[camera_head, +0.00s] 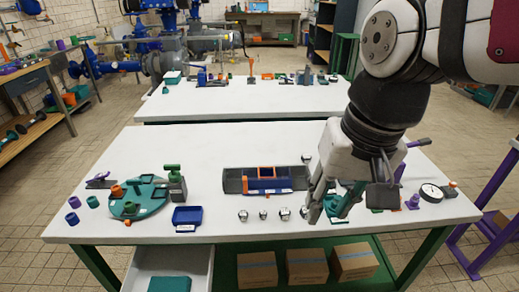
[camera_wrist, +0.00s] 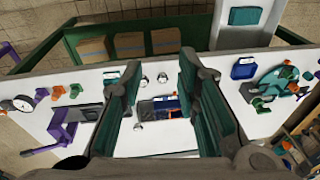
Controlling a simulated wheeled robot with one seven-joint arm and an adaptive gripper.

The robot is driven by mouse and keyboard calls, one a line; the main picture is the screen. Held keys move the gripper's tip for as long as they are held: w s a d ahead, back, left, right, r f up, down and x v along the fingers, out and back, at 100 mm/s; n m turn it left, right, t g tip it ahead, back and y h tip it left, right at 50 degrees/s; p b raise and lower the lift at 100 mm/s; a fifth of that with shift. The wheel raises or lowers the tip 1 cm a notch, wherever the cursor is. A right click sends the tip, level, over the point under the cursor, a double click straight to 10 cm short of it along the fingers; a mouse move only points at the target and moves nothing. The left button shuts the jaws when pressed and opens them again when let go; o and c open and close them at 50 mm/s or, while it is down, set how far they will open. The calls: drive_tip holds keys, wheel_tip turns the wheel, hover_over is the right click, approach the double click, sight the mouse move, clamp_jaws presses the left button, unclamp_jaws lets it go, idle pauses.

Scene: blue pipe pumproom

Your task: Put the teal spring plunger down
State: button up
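My gripper (camera_head: 332,208) is over the right-centre of the near white table (camera_head: 150,150). In the wrist view my gripper (camera_wrist: 160,72) has two fingers with teal inner faces, spread wide apart. Nothing shows held between them; only table and small parts show beyond. I cannot pick out the teal spring plunger for certain. A teal round plate (camera_head: 128,208) with an orange cup stands at the table's left. A small green part (camera_wrist: 76,90) lies beside orange parts in the wrist view. The gripper hides part of the table in the head view.
A dark tray (camera_head: 233,181) with a blue and orange block lies mid-table, with several metal nuts in front. A blue bin (camera_head: 187,218) is left of them. A dial gauge (camera_head: 431,193) and a purple clamp (camera_wrist: 62,130) are on the right side of the table.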

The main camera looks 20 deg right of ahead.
drive_tip(key=s+n, duration=0.1)
drive_tip(key=s+a+n, duration=0.1)
drive_tip(key=s, duration=0.1)
drive_tip(key=s+n, duration=0.2)
drive_tip(key=shift+a+f+t, duration=0.3)
drive_tip(key=shift+f, duration=0.1)
wheel_tip(320, 180, up, 8)
drive_tip(key=t+p, duration=0.1)
drive_tip(key=p, duration=0.6)
drive_tip(key=shift+r+t, duration=0.2)
drive_tip(key=shift+t, duration=0.1)
drive_tip(key=shift+w+d, duration=0.1)
